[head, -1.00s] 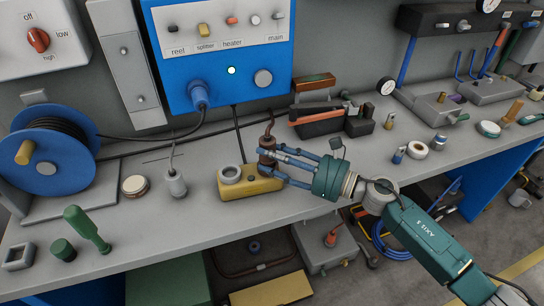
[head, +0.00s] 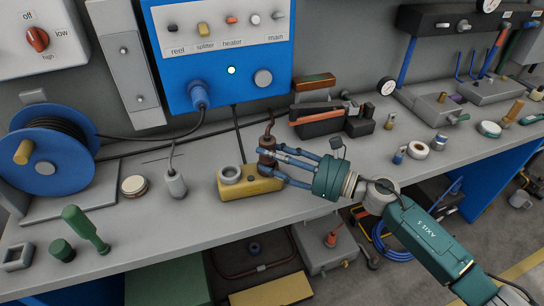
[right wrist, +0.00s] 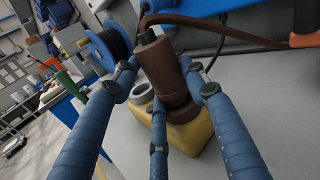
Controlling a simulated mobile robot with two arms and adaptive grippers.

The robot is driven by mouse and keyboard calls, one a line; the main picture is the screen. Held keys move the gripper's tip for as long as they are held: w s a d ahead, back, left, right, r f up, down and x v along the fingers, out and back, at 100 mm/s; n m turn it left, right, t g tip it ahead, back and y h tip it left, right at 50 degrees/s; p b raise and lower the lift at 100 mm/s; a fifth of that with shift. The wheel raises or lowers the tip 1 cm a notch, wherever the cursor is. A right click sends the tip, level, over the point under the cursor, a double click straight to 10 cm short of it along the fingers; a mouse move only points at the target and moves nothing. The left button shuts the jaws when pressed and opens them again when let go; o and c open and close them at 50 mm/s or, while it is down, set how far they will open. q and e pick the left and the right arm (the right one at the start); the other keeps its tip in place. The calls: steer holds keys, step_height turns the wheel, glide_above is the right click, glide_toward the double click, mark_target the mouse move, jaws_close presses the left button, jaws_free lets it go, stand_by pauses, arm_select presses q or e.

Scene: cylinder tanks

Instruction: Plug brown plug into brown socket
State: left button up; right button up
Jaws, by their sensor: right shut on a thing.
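The brown plug (head: 267,143) stands roughly upright over the right end of the yellow splitter block (head: 238,191), its cord rising from the top. My right gripper (head: 268,160) is shut on the plug, with its blue fingers around it. In the right wrist view the plug (right wrist: 158,62) sits between the fingers, directly above a wider brown part (right wrist: 177,106), which looks like the brown socket on the yellow block (right wrist: 190,136). They look in line and touching; I cannot tell how deep the plug is. My left gripper is not in view.
A grey-white ring socket (head: 230,174) is on the block's left end. A grey plug (head: 176,184) with a cord stands to the left on the bench. A blue cable reel (head: 50,148) is farther left. A black and orange tool (head: 318,122) lies behind my right gripper.

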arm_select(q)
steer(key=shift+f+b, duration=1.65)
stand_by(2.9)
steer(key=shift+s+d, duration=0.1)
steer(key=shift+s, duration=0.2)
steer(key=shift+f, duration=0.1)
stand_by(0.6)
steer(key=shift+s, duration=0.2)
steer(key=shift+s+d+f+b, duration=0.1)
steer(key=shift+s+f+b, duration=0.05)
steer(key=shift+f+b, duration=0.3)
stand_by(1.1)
